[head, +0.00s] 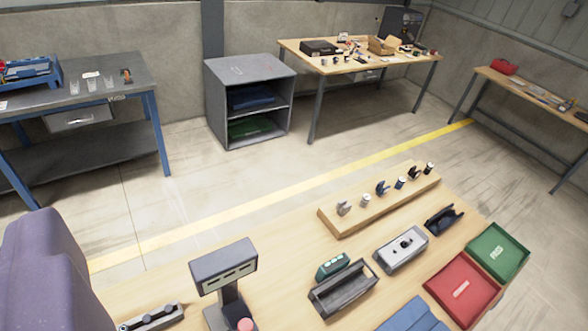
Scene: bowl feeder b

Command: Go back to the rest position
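My gripper's fingers do not show in this view. A large purple-grey rounded shape fills the lower left corner and looks like a part of my own body. The near wooden workbench (290,252) runs along the bottom of the view. On it a wooden rack (335,224) holds several small metal and dark blue parts in a row. I see nothing held in front of the camera.
On the near bench are a grey display unit (224,263), a dark open tray (343,290), a grey fixture box (401,249), a red tray (452,295) and a green tray (482,258). Behind are a metal table (90,80), a grey cabinet (222,85) and open floor.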

